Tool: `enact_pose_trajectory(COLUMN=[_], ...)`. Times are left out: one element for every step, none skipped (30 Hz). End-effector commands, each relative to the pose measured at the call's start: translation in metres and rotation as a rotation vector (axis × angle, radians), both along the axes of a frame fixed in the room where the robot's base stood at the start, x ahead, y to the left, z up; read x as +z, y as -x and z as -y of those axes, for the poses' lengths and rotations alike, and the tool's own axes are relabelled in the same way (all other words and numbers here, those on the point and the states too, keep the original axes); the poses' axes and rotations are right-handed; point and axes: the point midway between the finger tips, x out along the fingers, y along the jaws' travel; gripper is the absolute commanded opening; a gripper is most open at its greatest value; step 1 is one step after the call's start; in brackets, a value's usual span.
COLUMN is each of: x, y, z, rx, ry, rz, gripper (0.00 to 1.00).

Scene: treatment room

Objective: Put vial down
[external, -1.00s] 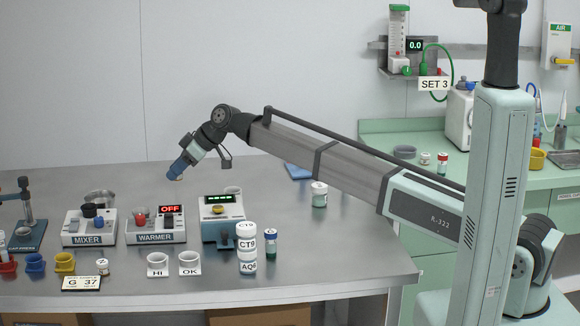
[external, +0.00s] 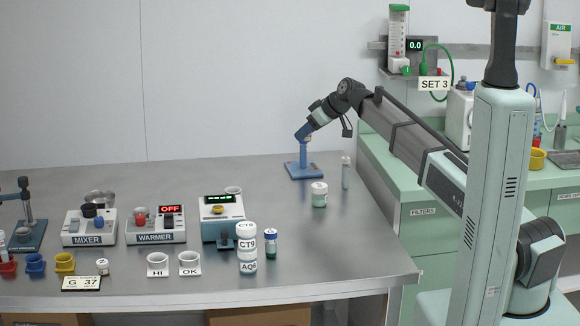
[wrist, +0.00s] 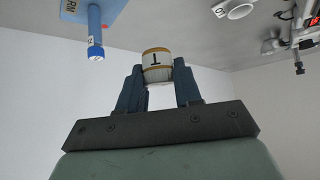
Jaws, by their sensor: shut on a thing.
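The vial (wrist: 157,66) is a short white cylinder with a dark letter on its label and amber bands. In the wrist view it sits between the two fingers of my gripper (wrist: 160,88), which is shut on it. In the external view my gripper (external: 300,134) is at the back right of the bench, over or close to a blue stand (external: 304,172). The vial cannot be made out there. The stand's blue post (wrist: 95,35) shows to the left of the vial in the wrist view, apart from it.
The mixer (external: 90,227), warmer (external: 156,225) and HI cup (external: 158,265) are to the left. The bench's back middle is clear.

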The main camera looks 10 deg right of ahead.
Motion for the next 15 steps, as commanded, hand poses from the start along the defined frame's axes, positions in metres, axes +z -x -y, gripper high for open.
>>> enact_pose_trajectory(x=[-0.002,-0.002,-0.003,-0.004,-0.004,-0.005,-0.006,-0.006,-0.007,-0.007,-0.007,-0.007,-0.007,-0.007,-0.007], y=[0.004,0.005,0.007,0.008,0.010,0.014,0.017,0.021,0.027,0.031,0.035,0.039,0.042,0.045,0.049], z=[0.027,0.040,0.057,0.071,0.083,0.101,0.113,0.125,0.142,0.151,0.159,0.168,0.173,0.179,0.185], rx=[-0.041,-0.066,-0.101,-0.132,-0.162,-0.210,-0.247,-0.289,-0.351,-0.393,-0.436,-0.486,-0.523,-0.559,-0.607], ry=[0.000,0.000,0.000,-0.001,0.000,0.000,0.001,0.000,0.000,0.000,-0.001,0.001,0.001,0.001,0.001], rz=[0.000,-0.001,0.000,0.001,0.001,0.000,0.001,0.002,0.002,0.001,0.002,0.003,0.001,0.003,0.003], gripper=[0.05,0.05,0.05,0.05,0.05,0.05,0.05,0.05,0.05,0.05,0.05,0.05,0.05,0.05,0.05])
